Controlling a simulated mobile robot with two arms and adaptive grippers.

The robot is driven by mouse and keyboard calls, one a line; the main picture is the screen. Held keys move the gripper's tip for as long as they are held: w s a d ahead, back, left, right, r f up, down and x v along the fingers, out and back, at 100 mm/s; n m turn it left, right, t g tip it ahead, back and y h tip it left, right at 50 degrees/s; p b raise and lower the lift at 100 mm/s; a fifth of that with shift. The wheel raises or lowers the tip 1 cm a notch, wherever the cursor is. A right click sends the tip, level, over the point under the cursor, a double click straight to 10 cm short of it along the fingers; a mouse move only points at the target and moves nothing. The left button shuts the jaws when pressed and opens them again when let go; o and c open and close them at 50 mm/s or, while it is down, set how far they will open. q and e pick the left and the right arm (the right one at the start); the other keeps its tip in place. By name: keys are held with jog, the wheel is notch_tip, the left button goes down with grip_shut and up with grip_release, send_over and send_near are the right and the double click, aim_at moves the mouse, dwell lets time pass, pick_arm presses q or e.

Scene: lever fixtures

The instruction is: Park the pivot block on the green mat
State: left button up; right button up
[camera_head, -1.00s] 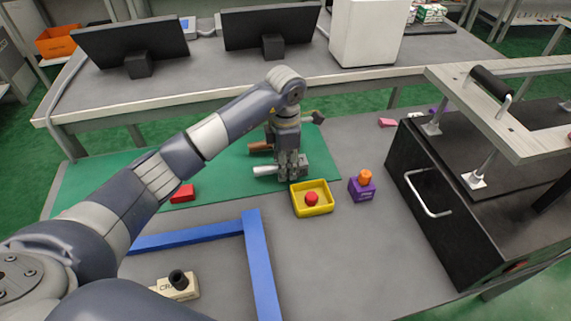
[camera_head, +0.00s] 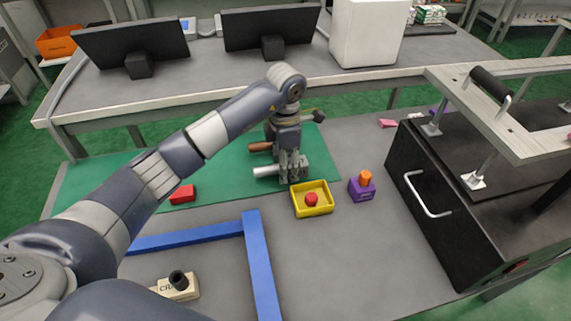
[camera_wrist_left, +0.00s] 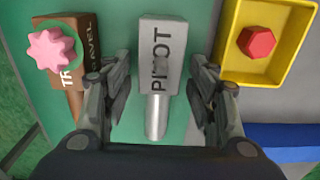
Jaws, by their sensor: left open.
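The pivot block is a light grey block marked PIVOT (camera_wrist_left: 162,50) with a silver cylindrical handle (camera_wrist_left: 157,118). It rests on the green mat (camera_head: 228,160), near the mat's right side. In the head view its silver handle (camera_head: 266,171) points left. My left gripper (camera_head: 291,176) is low over the block from above. In the wrist view its two fingers (camera_wrist_left: 158,92) are spread on either side of the block and handle, with green showing between. The fingers partly hide the block in the head view. My right gripper is not in view.
A brown TRAVEL block (camera_wrist_left: 75,70) with a pink star piece (camera_wrist_left: 52,50) lies close to the left. A yellow tray (camera_head: 325,208) holding a red piece sits close to the right. A purple block (camera_head: 362,190), a red block (camera_head: 183,194) and blue bars (camera_head: 260,265) are nearby.

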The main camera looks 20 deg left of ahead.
pick_arm(q)
notch_tip(320, 180, up, 11)
jog(key=shift+r+p, duration=0.15)
jog(key=shift+p, duration=0.3)
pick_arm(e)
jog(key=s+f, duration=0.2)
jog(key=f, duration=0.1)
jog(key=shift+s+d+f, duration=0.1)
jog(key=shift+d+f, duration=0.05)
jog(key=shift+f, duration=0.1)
